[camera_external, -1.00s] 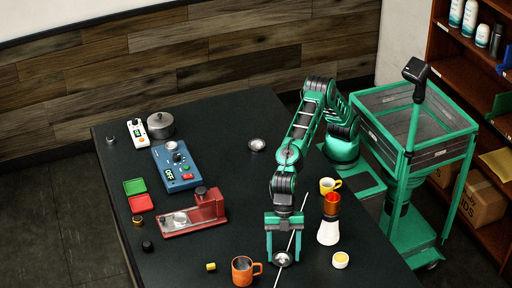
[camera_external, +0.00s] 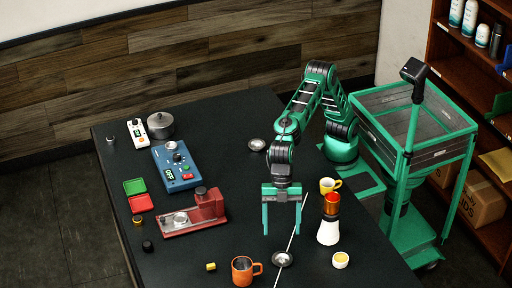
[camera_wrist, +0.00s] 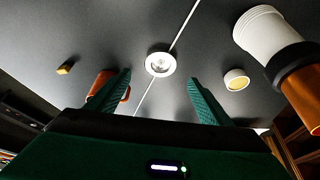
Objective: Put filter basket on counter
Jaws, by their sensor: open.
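A small round metal filter basket (camera_external: 283,259) sits on the dark counter (camera_external: 225,125) near its front edge, over a thin pale line. It also shows in the wrist view (camera_wrist: 160,63) as a light ring with a shiny centre, between and beyond the fingertips. My gripper (camera_external: 282,233) is open and empty above the basket, apart from it. In the wrist view both green fingers of my gripper (camera_wrist: 158,78) are spread wide. A similar round metal piece (camera_external: 257,145) lies farther back on the counter; I cannot tell whether it is also a basket.
An orange mug (camera_external: 242,270) and a small yellow piece (camera_external: 211,267) are left of the basket. A white-and-red brewer-like bottle (camera_external: 329,228), a yellow cup (camera_external: 329,185) and a small yellow-filled dish (camera_external: 341,260) are right. A red machine (camera_external: 195,215) stands farther left.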

